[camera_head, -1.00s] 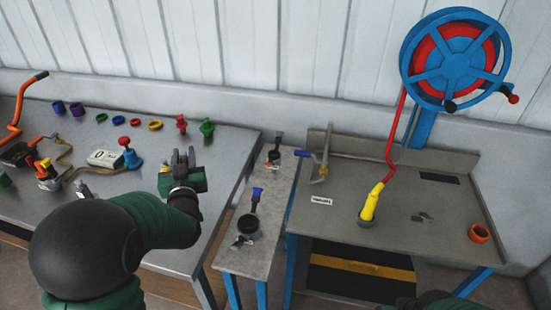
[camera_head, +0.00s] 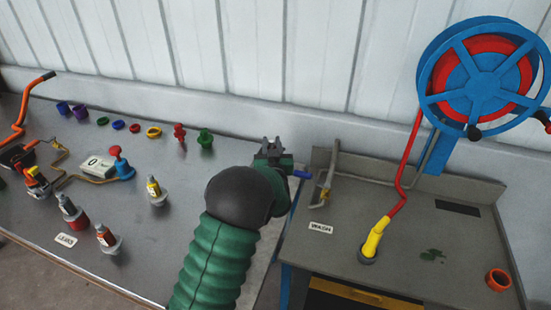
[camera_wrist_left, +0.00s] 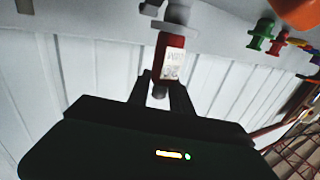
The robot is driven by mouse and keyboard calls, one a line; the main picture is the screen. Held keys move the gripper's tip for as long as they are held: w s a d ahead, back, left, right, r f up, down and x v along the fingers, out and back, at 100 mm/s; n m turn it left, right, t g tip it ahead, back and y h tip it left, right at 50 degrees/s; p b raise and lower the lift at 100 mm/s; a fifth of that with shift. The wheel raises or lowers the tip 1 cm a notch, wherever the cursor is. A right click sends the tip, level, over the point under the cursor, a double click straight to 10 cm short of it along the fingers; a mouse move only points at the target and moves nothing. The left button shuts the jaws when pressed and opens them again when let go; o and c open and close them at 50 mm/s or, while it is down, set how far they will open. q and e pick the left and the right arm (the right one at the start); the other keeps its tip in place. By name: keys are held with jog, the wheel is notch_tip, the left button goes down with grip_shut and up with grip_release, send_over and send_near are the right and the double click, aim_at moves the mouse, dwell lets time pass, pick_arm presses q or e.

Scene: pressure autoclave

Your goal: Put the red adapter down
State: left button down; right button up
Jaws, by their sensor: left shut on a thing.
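My left gripper (camera_head: 272,148) is at the right end of the long metal table, near the back wall, with its fingers pointing away from me. In the left wrist view my left gripper (camera_wrist_left: 160,88) is shut on the grey end of a red labelled piece, which I take as the red adapter (camera_wrist_left: 167,52). The adapter has a pale label and a grey flange. In the head view the gripper and arm hide it. I cannot tell whether it touches a surface. My right gripper is not in view.
A red fitting (camera_head: 179,132) and a green fitting (camera_head: 205,138) stand left of the gripper. Several labelled fittings stand at the front left. A wash bench (camera_head: 415,225) with a yellow nozzle (camera_head: 373,238) and a blue hose reel (camera_head: 478,80) is at the right.

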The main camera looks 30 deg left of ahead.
pick_arm(q)
notch_tip(320, 180, down, 4)
jog(key=shift+d+r, duration=0.15)
jog(key=shift+f+b, duration=0.25)
jog(key=shift+b, duration=0.15)
jog(key=c, duration=1.1)
grip_release()
jog(key=shift+c, duration=0.2)
